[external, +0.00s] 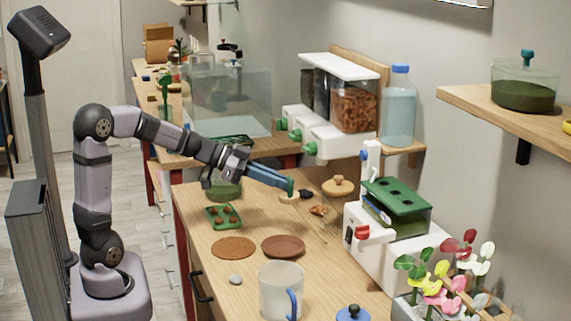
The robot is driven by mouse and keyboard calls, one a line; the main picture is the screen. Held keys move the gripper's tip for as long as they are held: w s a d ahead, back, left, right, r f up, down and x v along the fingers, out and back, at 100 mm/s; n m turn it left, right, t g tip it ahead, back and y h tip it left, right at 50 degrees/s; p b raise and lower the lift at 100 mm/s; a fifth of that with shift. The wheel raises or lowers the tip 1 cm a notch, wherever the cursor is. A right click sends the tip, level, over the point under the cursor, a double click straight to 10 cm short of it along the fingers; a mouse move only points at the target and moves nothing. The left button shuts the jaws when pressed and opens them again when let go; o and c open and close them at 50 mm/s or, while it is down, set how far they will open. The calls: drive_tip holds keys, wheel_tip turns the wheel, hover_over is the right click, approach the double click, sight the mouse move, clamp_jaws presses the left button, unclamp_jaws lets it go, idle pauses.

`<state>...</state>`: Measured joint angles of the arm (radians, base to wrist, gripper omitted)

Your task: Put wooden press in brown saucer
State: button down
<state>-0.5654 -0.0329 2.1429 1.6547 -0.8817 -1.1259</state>
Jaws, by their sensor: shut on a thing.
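The wooden press (338,187) looks to be the round wooden disc with a knob on top, upright on the counter near the wall. The brown saucer (283,247) is a shallow reddish-brown dish in the middle of the counter, empty. My gripper (289,186) reaches over the counter from the left, beyond the saucer and left of the wooden press, apart from both. It is shut on a small green-topped piece with a pale round base (288,198). The jaws partly hide this piece, and I cannot tell whether its base touches the counter.
A brown round mat (233,248) lies left of the saucer. A green tray (224,217) with small brown pieces is behind it. A clear mug (281,290) with a blue handle stands in front. A white machine (385,245) borders the right; small dark and orange-brown items (319,210) lie near the press.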

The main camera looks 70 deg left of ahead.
drive_tip(key=m+g+h, duration=0.1)
drive_tip(key=m+h, duration=0.1)
hover_over(276, 245)
drive_tip(key=shift+d+f+b, duration=0.1)
drive_tip(key=shift+f+b, duration=1.55)
drive_tip(key=shift+f, duration=3.85)
drive_tip(key=c, duration=1.8)
unclamp_jaws()
drive_tip(key=shift+f, duration=0.15)
drive_tip(key=shift+c, duration=0.2)
drive_tip(key=shift+r, duration=0.25)
drive_tip(key=p+v, duration=0.2)
drive_tip(key=v, duration=1)
drive_tip(key=shift+r, duration=0.1)
